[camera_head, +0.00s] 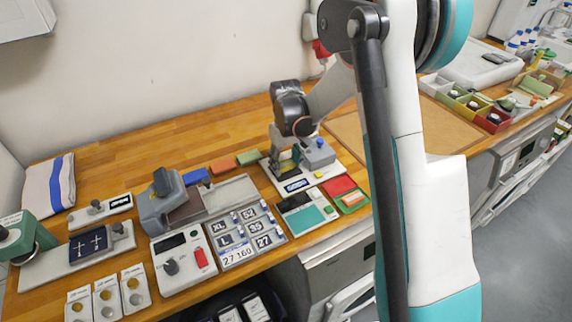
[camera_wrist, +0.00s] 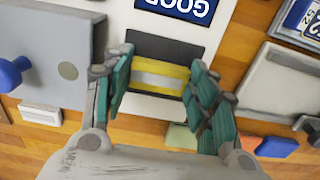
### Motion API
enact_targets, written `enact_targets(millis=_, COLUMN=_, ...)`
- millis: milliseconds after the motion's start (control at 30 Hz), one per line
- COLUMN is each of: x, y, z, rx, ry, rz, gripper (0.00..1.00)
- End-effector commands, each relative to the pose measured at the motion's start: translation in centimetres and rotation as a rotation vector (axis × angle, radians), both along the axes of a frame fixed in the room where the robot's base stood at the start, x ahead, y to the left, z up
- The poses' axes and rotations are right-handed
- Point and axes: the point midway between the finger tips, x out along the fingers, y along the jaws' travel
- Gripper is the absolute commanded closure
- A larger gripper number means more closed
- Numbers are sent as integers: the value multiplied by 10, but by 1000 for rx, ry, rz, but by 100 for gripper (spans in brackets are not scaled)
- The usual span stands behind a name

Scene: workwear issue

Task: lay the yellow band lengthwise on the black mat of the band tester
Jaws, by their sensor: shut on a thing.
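My gripper (camera_wrist: 160,76) is shut on the yellow band (camera_wrist: 152,86), which has a pale grey stripe along it. The teal fingers press on the band's two ends in the wrist view. The band is over the black mat (camera_wrist: 166,48) of the band tester; dark mat shows above and below it. I cannot tell whether the band touches the mat. In the head view my gripper (camera_head: 288,163) is low over the band tester (camera_head: 316,178), and its fingers mostly hide the band and mat.
The tester's sign (camera_wrist: 184,8) reads GOOD. A grey block (camera_head: 318,156) with a blue knob stands close beside my gripper. A grey tray (camera_head: 238,190) lies left of the tester; orange (camera_head: 222,167) and green (camera_head: 249,157) blocks lie behind.

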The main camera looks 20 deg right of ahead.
Motion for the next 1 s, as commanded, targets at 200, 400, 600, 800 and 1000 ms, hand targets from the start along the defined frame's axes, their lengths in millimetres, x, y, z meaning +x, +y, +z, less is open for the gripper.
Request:
enact_targets(millis=200, x=0, y=0, z=-3, rx=0, ry=0, rz=0, gripper=60)
enact_targets(millis=400, x=0, y=0, z=-8, rx=0, ry=0, rz=0, gripper=60)
enact_targets(millis=600, x=0, y=0, z=-6, rx=0, ry=0, rz=0, gripper=27)
enact_targets(millis=800, x=0, y=0, z=-6, rx=0, ry=0, rz=0, gripper=27)
enact_targets(millis=1000, x=0, y=0, z=5, rx=0, ry=0, rz=0, gripper=27)
